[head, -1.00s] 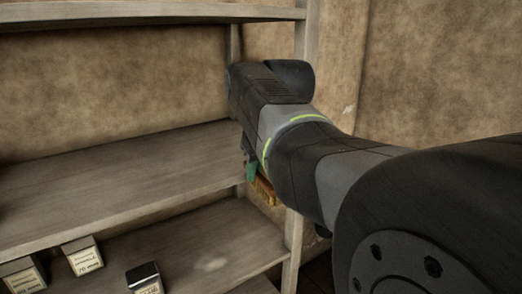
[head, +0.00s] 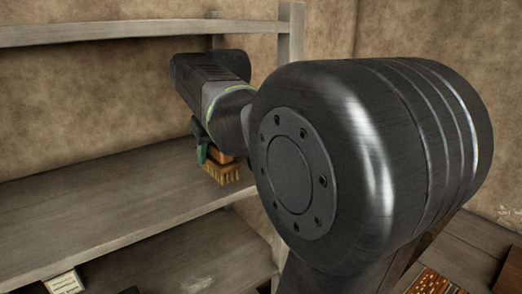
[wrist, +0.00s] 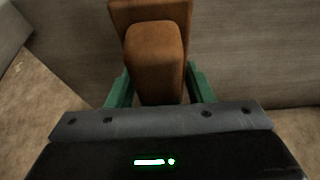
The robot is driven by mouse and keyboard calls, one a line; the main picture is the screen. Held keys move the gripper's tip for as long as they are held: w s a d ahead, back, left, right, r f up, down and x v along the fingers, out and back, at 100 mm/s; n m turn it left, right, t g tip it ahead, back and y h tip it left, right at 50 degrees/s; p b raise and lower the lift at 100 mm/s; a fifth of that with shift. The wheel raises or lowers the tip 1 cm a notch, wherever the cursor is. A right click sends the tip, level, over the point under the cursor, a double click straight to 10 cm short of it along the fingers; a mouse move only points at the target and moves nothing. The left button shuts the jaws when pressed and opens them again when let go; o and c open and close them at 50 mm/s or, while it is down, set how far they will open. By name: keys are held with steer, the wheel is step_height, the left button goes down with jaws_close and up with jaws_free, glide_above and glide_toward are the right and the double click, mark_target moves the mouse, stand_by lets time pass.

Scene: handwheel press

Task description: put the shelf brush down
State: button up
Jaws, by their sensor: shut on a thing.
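The shelf brush (head: 224,170) has an orange-brown wooden body and pale yellow bristles that point down. My arm hides the right part of the shelf.
A grey upright post (head: 290,35) stands at the shelf's right end, and an upper board (head: 130,30) runs above. The lower board (head: 190,270) carries a small labelled box (head: 64,284). The middle board is bare to the left of the brush.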

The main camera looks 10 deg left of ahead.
mark_target(208, 158)
steer(key=w+a, duration=0.2)
steer(key=a, duration=0.1)
steer(key=shift+w+p, duration=0.2)
steer(key=shift+p, duration=0.2)
steer(key=shift+w+a+f+p, duration=0.1)
steer(key=shift+f+p, duration=0.2)
steer(key=shift+f, duration=1.45)
steer(key=shift+f, duration=0.2)
steer(key=o, duration=0.9)
